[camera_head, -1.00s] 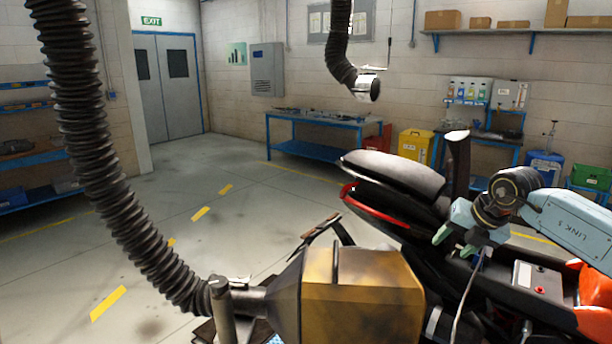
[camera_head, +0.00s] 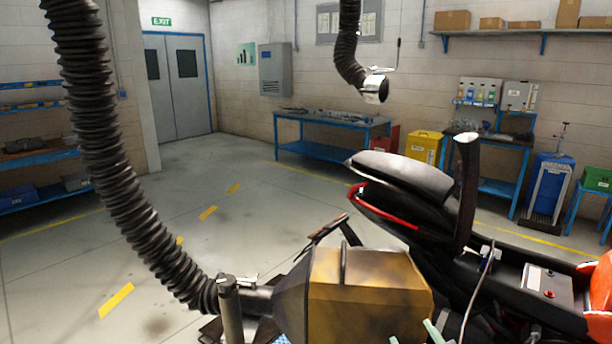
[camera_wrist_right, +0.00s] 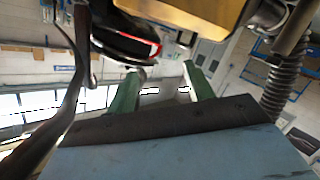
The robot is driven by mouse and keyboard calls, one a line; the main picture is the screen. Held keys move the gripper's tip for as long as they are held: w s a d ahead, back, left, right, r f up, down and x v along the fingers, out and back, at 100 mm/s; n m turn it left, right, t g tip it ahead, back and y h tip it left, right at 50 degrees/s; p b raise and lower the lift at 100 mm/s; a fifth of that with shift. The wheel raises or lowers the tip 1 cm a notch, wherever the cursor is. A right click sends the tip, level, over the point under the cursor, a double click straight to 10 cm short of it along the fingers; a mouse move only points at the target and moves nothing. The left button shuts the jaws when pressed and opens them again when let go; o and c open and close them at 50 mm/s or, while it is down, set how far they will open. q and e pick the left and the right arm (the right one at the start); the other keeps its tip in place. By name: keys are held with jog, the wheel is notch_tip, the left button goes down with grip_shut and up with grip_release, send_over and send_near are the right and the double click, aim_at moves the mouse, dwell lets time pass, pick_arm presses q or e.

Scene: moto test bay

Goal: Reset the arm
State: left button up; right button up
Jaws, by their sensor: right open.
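My right gripper (camera_head: 413,333) shows only as pale green fingertips at the bottom edge of the head view, in front of the brown and yellow box-shaped hood (camera_head: 368,298). In the right wrist view its two green fingers (camera_wrist_right: 160,72) stand apart with nothing between them. The rest of the right arm is out of the head view. My left arm and gripper are not in view. A motorcycle with a black seat (camera_head: 405,174) and red tail trim stands beyond the hood. Its tail (camera_wrist_right: 135,42) shows above the fingers in the wrist view.
A black ribbed hose (camera_head: 115,185) runs down the left side to the hood. Another hose (camera_head: 347,45) hangs at the top centre. A blue workbench (camera_head: 330,135) stands at the back wall. The floor on the left is open, with yellow dashes.

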jog(key=s+d+f+m+g, duration=0.15)
jog(key=s+f+g, duration=0.5)
jog(key=s, duration=0.65)
jog(key=s+d+f+m+g, duration=0.1)
jog(key=s+f+m+g, duration=0.2)
jog(key=s+f+g, duration=0.65)
jog(key=s+f+t+b, duration=0.1)
jog(key=s+f+b, duration=0.15)
jog(key=f, duration=1.15)
jog(key=s+f+t+b, duration=0.2)
jog(key=f+b, duration=0.1)
jog(key=f, duration=1.1)
pick_arm(q)
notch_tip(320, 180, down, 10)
jog(key=b, duration=0.4)
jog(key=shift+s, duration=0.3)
pick_arm(e)
jog(key=s+d+f+g, duration=0.1)
jog(key=s+d+f, duration=0.2)
jog(key=s+f, duration=1.3)
notch_tip(320, 180, down, 3)
jog(key=shift+d+r+n+g, duration=0.15)
jog(key=shift+n+g, duration=0.15)
jog(key=shift+n, duration=0.15)
